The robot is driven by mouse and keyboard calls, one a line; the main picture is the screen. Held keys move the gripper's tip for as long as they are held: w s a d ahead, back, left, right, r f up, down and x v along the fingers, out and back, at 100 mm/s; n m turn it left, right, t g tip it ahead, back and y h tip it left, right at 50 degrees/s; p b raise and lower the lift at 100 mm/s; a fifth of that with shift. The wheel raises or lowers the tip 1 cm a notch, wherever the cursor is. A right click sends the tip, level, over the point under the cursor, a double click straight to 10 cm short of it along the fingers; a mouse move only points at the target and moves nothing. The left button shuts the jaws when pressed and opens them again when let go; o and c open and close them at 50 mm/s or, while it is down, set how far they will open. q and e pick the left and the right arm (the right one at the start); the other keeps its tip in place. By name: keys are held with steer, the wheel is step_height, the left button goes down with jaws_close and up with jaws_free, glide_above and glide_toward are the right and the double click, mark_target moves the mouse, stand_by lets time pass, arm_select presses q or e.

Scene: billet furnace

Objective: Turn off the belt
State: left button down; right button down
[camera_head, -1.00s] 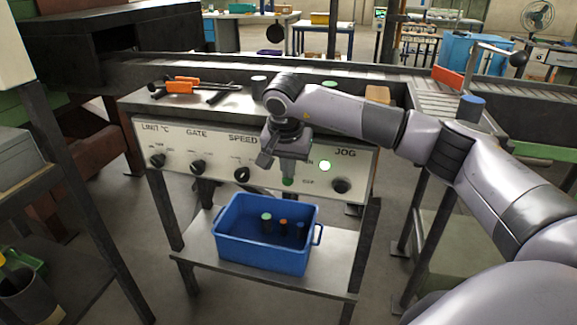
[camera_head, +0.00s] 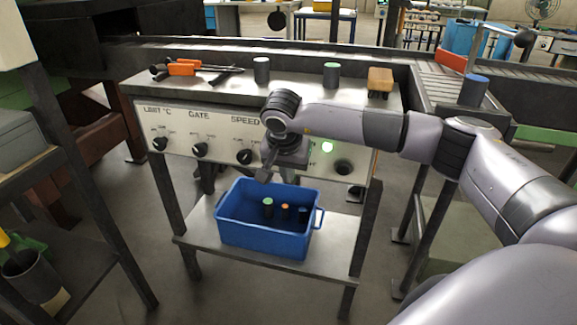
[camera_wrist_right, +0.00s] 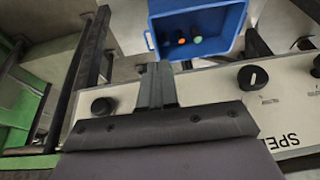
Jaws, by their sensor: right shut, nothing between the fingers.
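The control panel (camera_head: 195,150) has the labels LIMIT °C, GATE and SPEED on its pale front. Its SPEED knob (camera_head: 245,157) also shows in the right wrist view (camera_wrist_right: 252,77). My right gripper (camera_head: 268,177) is shut and empty in front of the panel, between these two knobs. Its fingers (camera_wrist_right: 156,85) and arm hide that part of the panel and its controls; contact cannot be told. My left gripper is out of view.
A blue bin (camera_head: 265,245) with several small cylinders stands on the shelf (camera_head: 335,240) below the gripper. Orange-handled tools (camera_head: 185,68), cylinders (camera_head: 331,75) and a brush-like block (camera_head: 380,82) lie on the panel's top. The conveyor (camera_head: 440,88) runs behind.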

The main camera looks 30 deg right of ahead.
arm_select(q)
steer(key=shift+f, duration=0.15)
arm_select(e)
steer(key=shift+f, duration=0.5)
steer(key=shift+s+f, duration=0.1)
